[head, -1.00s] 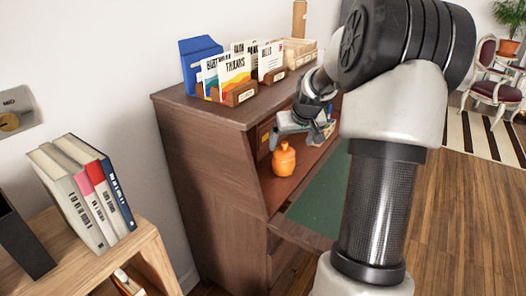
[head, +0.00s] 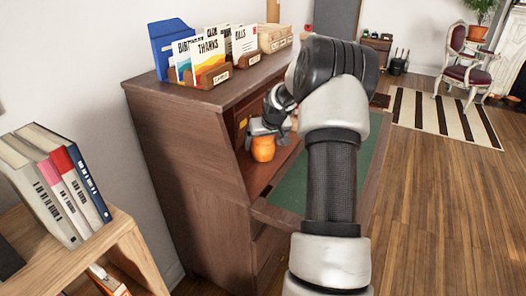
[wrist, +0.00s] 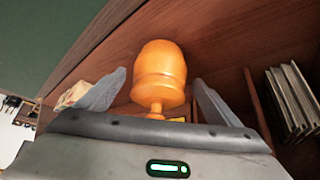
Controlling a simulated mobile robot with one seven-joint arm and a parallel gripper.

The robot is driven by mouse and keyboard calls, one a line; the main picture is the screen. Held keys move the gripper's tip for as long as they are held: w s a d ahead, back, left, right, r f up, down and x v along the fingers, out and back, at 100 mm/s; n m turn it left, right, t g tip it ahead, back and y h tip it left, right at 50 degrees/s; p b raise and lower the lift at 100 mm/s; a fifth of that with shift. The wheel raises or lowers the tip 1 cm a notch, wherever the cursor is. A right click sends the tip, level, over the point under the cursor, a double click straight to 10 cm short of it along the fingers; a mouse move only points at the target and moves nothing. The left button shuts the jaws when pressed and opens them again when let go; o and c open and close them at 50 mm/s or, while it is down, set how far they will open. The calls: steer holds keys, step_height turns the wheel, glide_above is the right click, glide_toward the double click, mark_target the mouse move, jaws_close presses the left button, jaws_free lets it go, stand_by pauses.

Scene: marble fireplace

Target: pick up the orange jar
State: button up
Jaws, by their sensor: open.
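The orange jar (head: 263,149) stands on the inner shelf of the brown secretary desk (head: 190,170), near its left side wall. In the wrist view the jar (wrist: 159,72) shows a rounded body and a narrow knob pointing toward my gripper. My gripper (wrist: 158,88) is open, with one grey finger on each side of the jar's knob end. I cannot tell whether the fingers touch it. In the head view my gripper (head: 262,128) is at the top of the jar and hides its upper part.
The fold-down desk leaf with a green surface (head: 289,193) is beside the jar. Card holders (head: 212,78) stand on the desk top. A wooden shelf with books (head: 60,190) is at left. Upright slats or folders (wrist: 291,100) stand near the right finger.

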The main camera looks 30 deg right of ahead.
steer(key=shift+x, duration=1.5)
steer(key=c, duration=1.4)
steer(key=shift+d+r, duration=0.1)
steer(key=r, duration=0.2)
steer(key=r+p, duration=0.1)
steer(key=r, duration=0.1)
steer(key=d+r+p, duration=0.1)
steer(key=r, duration=0.2)
steer(key=d+p, duration=0.1)
steer(key=d, duration=0.5)
steer(key=d+p, duration=0.1)
steer(key=d, duration=0.5)
steer(key=d+p, duration=0.2)
steer(key=d, duration=0.4)
steer(key=shift+w+d, duration=0.3)
